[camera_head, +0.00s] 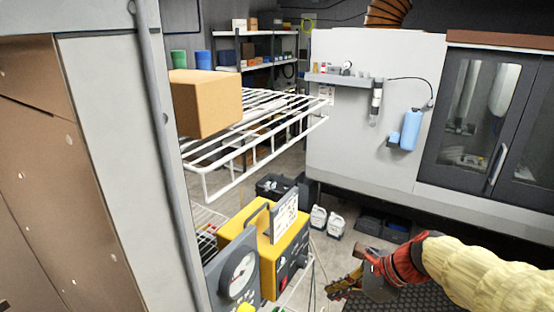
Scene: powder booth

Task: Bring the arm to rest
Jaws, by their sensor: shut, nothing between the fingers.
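My arm comes in from the lower right in a cream sleeve with a red and dark wrist section. My gripper (345,287) is at the lower middle right, low over the floor and to the right of the yellow machine. Its fingers look small and dark at this distance, and they are shut with no object between them. It appears apart from everything around it.
A yellow machine (243,236) with a gauge unit (236,276) stands left of my gripper. A white wire shelf (262,150) holds a cardboard box (205,103). A white cabinet (350,150) stands behind; white jugs (335,226) sit on the floor.

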